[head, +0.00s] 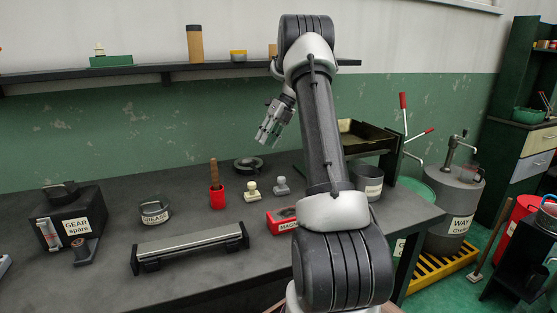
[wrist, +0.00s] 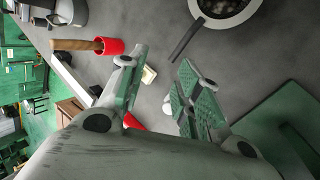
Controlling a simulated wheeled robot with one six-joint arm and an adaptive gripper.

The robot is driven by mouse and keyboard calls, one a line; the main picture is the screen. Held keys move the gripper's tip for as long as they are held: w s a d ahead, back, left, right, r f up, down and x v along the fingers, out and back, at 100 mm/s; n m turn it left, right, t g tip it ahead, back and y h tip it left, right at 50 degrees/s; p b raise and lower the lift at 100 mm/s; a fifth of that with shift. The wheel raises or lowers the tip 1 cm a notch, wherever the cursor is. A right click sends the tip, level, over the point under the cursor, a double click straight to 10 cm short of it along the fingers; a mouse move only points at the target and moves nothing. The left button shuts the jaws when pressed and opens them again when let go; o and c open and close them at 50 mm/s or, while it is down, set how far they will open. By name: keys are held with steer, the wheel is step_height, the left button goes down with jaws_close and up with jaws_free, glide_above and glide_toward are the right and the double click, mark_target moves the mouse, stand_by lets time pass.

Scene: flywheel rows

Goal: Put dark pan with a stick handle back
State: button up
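The dark pan (head: 248,168) is a low, round, dark dish lying on the bench near the back wall. In the wrist view the pan (wrist: 230,22) is cut off by the top edge, shows a pale rim with greyish lumps inside, and its dark stick handle (wrist: 187,41) points down and left. My gripper (head: 267,136) is in the air above the back of the bench, to the right of the pan. In the wrist view my gripper (wrist: 165,75) has its two fingers spread apart with nothing held between them. The pan is apart from both fingers.
A red cup with a wooden handle (head: 217,198), a cream knob (head: 252,193) and a grey knob (head: 282,188) stand close by. A red box (head: 283,222), grey pot (head: 366,182) and gear box (head: 69,216) are also on the bench. A wall shelf (head: 140,70) runs above.

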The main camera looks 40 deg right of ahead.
steer(key=s+a+r+n+h, duration=0.4)
steer(key=s+a+r+n, duration=1)
steer(key=s+n, duration=0.35)
steer(key=s+a+f+n+t+h, duration=0.1)
steer(key=s+a+f+n, duration=0.1)
steer(key=s+n, duration=0.7)
steer(key=s+a+f+n+t+h, duration=0.1)
steer(key=s+a+f+n, duration=0.2)
steer(key=s+n, duration=0.6)
steer(key=shift+s+a+f+n+t, duration=0.3)
steer(key=shift+s+a+n, duration=0.05)
steer(key=shift+s+a, duration=0.05)
